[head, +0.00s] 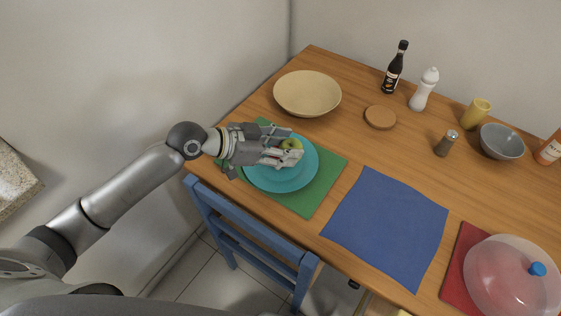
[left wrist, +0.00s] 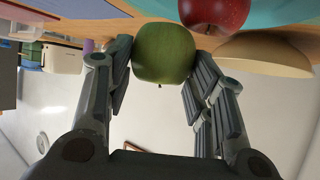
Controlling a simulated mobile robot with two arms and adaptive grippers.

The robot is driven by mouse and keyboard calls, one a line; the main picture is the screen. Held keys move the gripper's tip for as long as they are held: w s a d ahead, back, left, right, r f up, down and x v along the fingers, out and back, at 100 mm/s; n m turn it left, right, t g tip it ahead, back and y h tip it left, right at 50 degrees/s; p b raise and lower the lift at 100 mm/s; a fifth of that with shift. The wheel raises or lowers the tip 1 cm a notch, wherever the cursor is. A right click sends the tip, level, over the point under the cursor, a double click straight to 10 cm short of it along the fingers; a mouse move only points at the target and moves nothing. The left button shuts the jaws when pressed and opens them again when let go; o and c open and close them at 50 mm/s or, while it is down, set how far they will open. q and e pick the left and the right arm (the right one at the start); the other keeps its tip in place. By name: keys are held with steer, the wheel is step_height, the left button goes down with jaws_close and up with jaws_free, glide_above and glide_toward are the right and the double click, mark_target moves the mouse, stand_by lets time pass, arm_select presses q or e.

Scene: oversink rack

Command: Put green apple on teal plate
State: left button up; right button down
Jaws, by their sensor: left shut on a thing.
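The green apple (head: 291,144) is held between the fingers of my left gripper (head: 284,149), over the teal plate (head: 307,178). In the left wrist view the green apple (left wrist: 164,53) sits between the two finger sides of my gripper (left wrist: 160,75), touched on both sides. The teal plate lies on a green placemat (head: 325,187). A red apple (left wrist: 213,12) shows beside the green one in the left wrist view, against the teal surface; in the head view the gripper mostly hides that spot. My right gripper is not in view.
A cream bowl (head: 307,93) stands behind the plate. A blue placemat (head: 385,225) lies bare to its right. A dark bottle (head: 393,70), white shaker (head: 424,90), yellow cup (head: 475,113) and grey bowl (head: 502,142) stand farther back. A blue chair (head: 247,245) is at the table's edge.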

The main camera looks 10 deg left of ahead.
arm_select(q)
steer(key=shift+f, duration=0.25)
stand_by(0.4)
steer(key=o, duration=1.1)
steer(key=shift+r, duration=0.15)
step_height(320, 180, up, 10)
steer(key=shift+f, duration=0.1)
